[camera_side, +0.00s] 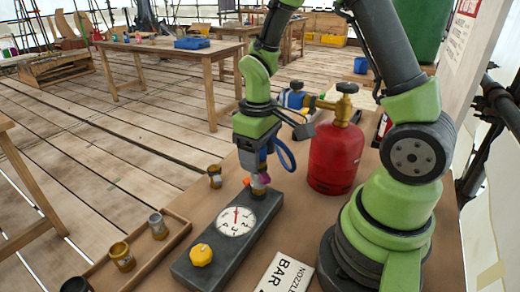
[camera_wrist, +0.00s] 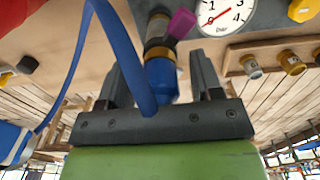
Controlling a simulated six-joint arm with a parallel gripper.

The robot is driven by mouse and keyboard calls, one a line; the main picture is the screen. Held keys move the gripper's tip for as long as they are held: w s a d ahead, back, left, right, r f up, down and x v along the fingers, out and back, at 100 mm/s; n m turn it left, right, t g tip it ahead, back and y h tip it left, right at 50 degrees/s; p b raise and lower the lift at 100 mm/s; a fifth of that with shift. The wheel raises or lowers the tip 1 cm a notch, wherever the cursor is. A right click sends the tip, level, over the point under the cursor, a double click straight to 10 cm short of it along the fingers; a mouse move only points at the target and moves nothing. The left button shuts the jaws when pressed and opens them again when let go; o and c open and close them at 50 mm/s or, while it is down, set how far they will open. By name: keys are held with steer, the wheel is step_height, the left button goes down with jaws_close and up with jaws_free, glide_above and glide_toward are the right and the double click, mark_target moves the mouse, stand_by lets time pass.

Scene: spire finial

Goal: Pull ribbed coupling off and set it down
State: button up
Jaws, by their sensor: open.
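The coupling (camera_wrist: 160,80) shows in the wrist view as a blue body with a brass band and a dark upper part. It sits at the end of the gauge box (camera_side: 185,267), beside a magenta tab (camera_wrist: 182,23). I cannot make out its ribs clearly. My gripper (camera_wrist: 161,72) is open, with one dark finger on each side of the coupling and gaps visible between. In the side view my gripper (camera_side: 259,176) points down over the far end of the box and mostly hides the coupling.
A wooden tray (camera_side: 178,243) with several small metal fittings lies left of the box. A loose fitting (camera_side: 214,176) stands behind the tray. A red gas cylinder (camera_side: 335,158) stands to the right. A blue hose (camera_wrist: 72,70) crosses in front of my gripper. A label card (camera_side: 285,272) lies in front.

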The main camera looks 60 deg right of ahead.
steer(key=shift+c, duration=0.2)
jaws_close()
steer(key=shift+r, duration=3)
